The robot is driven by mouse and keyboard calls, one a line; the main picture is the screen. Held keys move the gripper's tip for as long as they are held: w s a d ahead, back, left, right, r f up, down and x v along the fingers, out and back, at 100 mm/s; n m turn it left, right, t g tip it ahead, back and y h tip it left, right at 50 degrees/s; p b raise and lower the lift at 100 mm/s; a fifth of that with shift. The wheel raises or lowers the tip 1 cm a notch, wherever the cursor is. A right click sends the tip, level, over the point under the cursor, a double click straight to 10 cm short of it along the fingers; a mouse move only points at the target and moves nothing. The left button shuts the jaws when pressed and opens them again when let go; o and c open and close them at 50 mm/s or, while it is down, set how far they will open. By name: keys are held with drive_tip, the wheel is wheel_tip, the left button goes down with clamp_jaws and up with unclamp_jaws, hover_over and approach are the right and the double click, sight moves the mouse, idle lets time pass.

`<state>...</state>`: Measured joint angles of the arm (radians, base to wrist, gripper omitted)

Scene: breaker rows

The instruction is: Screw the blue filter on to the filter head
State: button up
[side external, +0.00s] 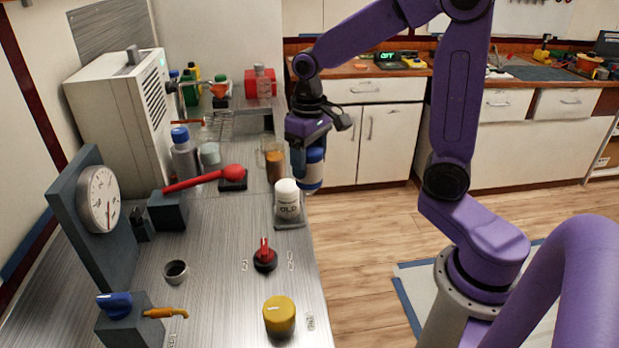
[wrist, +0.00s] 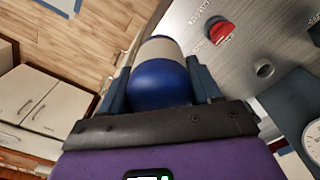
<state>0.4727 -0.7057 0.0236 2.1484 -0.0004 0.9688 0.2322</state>
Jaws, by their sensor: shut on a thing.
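The blue filter (side external: 313,170), blue with a pale band, hangs below my gripper (side external: 308,148) beyond the right edge of the metal counter, above the floor. In the wrist view the filter (wrist: 160,84) sits between the two fingers of my gripper (wrist: 158,90), which is shut on it. A white canister marked OLD (side external: 288,198) stands on a dark pad, close to the held filter and left of it. I cannot tell for sure which thing is the filter head; a small dark open-topped ring (side external: 176,271) stands on the counter and also shows in the wrist view (wrist: 264,69).
A red-handled rotary switch (side external: 265,256) and a yellow knob (side external: 279,316) stand near the counter's right edge. A red lever (side external: 204,179) crosses the middle. A gauge panel (side external: 99,200) and a blue-handled valve (side external: 119,308) are at left. Bare counter lies between ring and switch.

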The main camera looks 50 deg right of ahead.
drive_tip(key=w+a+n, duration=0.2)
drive_tip(key=w+a, duration=0.6)
drive_tip(key=a, duration=0.6)
drive_tip(key=w+a+n, duration=0.1)
drive_tip(key=w+a, duration=0.7)
drive_tip(key=a, duration=0.6)
drive_tip(key=shift+f, duration=2.7)
drive_tip(key=shift+d+f, duration=0.1)
drive_tip(key=shift+f, duration=2.9)
drive_tip(key=shift+f, duration=1.2)
drive_tip(key=o, duration=1.4)
drive_tip(key=shift+c, duration=0.2)
drive_tip(key=shift+s+f, duration=0.1)
